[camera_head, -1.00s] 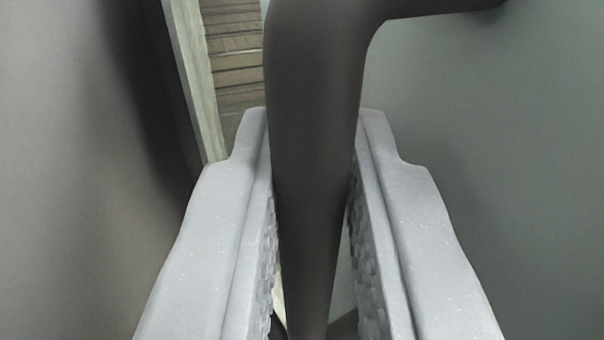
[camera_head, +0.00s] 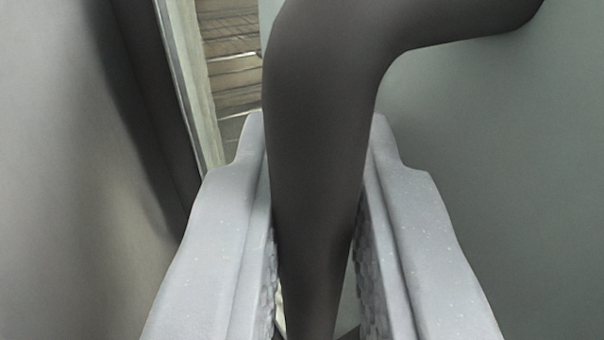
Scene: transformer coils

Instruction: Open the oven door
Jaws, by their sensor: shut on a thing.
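The dark grey bar handle (camera_head: 318,150) runs up between my fingers and bends right at the top to meet the grey-green door panel (camera_head: 480,150). My gripper (camera_head: 316,150) is shut on the handle, with one pale grey finger on each side of it. The finger pads are textured. To the left of the handle an opening shows a brown, slatted interior (camera_head: 232,60) behind a pale edge strip (camera_head: 190,80). The lower end of the handle is hidden between the fingers.
A smooth grey wall or panel (camera_head: 60,170) fills the left side, with a dark shadowed band along its right edge. The door panel fills the right side, close to my right finger.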

